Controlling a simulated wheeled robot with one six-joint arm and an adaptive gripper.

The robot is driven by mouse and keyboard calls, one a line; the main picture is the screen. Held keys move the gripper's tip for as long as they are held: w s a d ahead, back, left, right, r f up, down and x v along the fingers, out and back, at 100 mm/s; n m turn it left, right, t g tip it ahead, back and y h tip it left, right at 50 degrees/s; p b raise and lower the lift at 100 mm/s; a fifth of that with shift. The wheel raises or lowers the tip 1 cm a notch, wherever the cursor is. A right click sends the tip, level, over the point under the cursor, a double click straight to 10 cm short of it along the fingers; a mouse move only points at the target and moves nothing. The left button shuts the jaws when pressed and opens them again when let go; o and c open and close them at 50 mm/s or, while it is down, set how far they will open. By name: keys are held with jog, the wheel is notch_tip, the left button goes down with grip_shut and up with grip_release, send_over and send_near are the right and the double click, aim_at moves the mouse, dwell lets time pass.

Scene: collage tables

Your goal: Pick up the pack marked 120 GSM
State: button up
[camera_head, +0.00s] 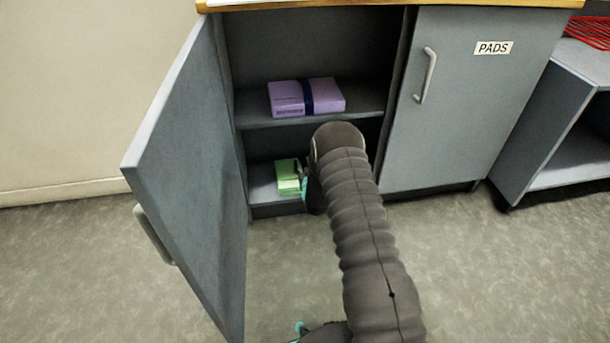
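A purple pack (327,94) with a dark blue band lies on the upper shelf of the open cabinet. Small print shows on its front face but is too small to read. A green pack (287,178) lies on the lower shelf, partly hidden behind my arm. I cannot tell which pack is marked 120 GSM. My arm, in a dark ribbed sleeve, reaches into the lower part of the cabinet.
The grey cabinet door (195,165) stands open at the left. The right door (470,100), labelled PADS, is shut. The upper shelf (255,113) lies above my arm's end. An open grey unit (585,140) with red items (590,30) on top stands at the right.

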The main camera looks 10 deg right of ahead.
grip_shut()
jog(key=shift+r, duration=0.15)
